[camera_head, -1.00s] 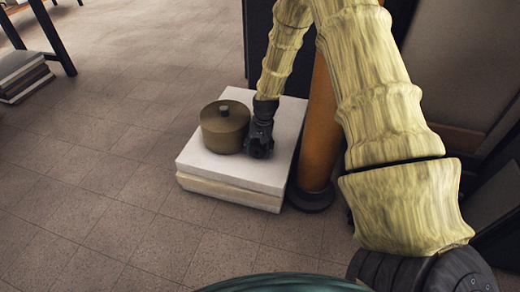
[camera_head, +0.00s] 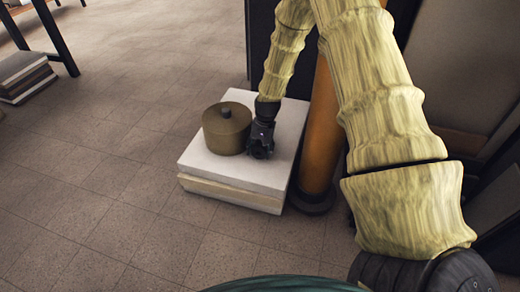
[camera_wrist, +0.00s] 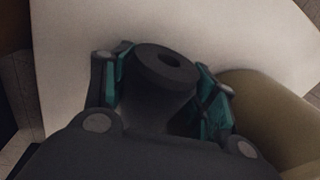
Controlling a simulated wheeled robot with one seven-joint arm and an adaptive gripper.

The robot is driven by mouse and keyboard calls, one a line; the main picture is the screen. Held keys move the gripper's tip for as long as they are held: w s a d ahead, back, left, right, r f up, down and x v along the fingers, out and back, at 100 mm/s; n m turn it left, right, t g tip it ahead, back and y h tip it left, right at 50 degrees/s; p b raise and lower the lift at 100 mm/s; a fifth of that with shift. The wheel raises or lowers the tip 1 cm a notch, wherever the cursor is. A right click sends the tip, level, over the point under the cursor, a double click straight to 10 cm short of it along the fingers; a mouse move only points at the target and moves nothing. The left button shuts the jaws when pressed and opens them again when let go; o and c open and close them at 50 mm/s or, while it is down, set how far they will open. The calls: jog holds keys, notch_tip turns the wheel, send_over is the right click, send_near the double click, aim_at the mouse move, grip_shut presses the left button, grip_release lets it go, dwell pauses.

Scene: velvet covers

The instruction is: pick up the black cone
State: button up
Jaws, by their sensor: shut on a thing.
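The black cone (camera_wrist: 162,85) shows in the wrist view as a dark tapered shape with a hole in its top. It stands between the teal-padded fingers of my gripper (camera_wrist: 168,92), which are shut on it from both sides. In the head view my gripper (camera_head: 260,148) is low over the white block, right of the brown round pot. The cone cannot be made out there behind the gripper. Whether its base touches the white surface is hidden.
The brown lidded pot (camera_head: 226,130) stands close on the left, on the white block (camera_head: 232,172); it also shows in the wrist view (camera_wrist: 270,115). An orange post (camera_head: 320,140) rises just right of the block. A stack of books (camera_head: 22,78) lies far left. The floor between is clear.

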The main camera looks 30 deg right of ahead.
aim_at(259, 143)
notch_tip(259, 143, up, 4)
jog(key=shift+f+p, duration=0.25)
jog(key=shift+p, duration=0.85)
jog(key=s+a+p, duration=0.6)
jog(key=s+a, duration=0.2)
jog(key=s, duration=0.5)
jog(key=w+a+r+n+g, duration=0.1)
jog(key=w+a+r+n, duration=0.25)
jog(key=a+r, duration=0.65)
jog(key=w+a+r+n, duration=0.3)
jog(key=a+r+n, duration=0.25)
jog(key=r, duration=0.85)
jog(key=s+r+p, duration=0.3)
jog(key=r+p, duration=2)
jog(key=p, duration=1.5)
jog(key=shift+a+p, duration=0.3)
jog(key=shift+p, duration=0.05)
